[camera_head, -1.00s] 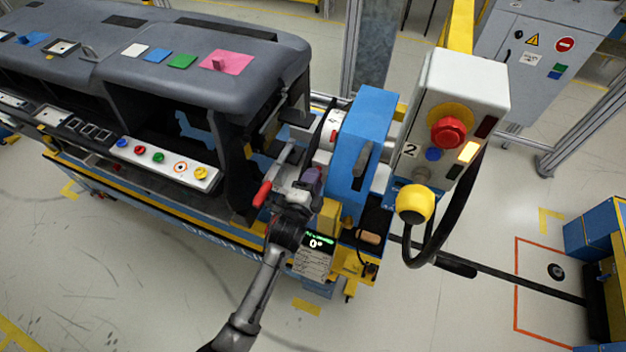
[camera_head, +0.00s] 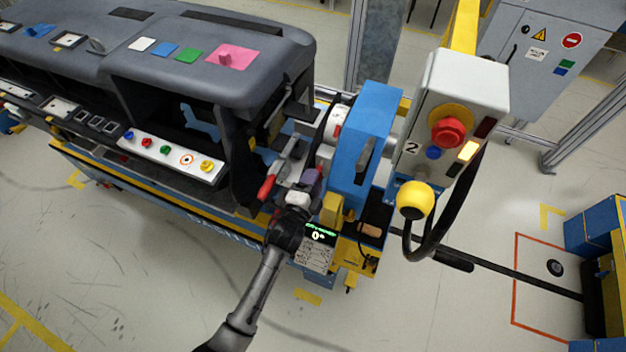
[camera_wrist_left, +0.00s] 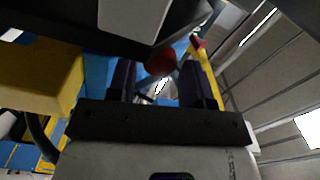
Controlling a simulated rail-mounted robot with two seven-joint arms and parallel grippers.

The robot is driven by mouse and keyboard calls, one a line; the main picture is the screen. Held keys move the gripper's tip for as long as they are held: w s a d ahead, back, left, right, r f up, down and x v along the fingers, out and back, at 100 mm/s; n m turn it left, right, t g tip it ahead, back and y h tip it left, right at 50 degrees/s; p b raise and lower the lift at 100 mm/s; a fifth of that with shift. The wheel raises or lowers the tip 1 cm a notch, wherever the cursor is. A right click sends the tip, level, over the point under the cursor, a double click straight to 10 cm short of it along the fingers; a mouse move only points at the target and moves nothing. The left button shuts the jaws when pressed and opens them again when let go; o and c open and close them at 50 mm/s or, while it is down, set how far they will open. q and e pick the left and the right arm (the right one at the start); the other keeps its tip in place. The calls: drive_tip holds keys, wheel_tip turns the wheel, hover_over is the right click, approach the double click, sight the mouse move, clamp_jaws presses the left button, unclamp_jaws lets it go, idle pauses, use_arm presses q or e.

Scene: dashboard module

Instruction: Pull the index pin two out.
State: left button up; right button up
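My left gripper (camera_head: 309,182) is in front of the blue housing (camera_head: 364,150) at the right end of the dashboard. In the left wrist view its two dark fingers (camera_wrist_left: 159,88) are apart. A round red knob (camera_wrist_left: 161,62) shows between and beyond the fingertips, with no clear contact. I cannot tell for certain that it is index pin two; no label on it is readable. In the head view my gripper hides this spot. A red-handled lever (camera_head: 266,187) is just left of the gripper. My right gripper is not in view.
A control box (camera_head: 462,95) marked 2, with a red button and a yellow ball knob (camera_head: 413,200), stands right of the housing. A yellow block (camera_wrist_left: 38,75) is close on the left in the wrist view. A small display (camera_head: 320,236) reads 0°. Floor in front is clear.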

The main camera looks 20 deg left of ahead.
use_arm(q)
drive_tip(key=s, duration=1.3)
drive_tip(key=shift+s, duration=0.4)
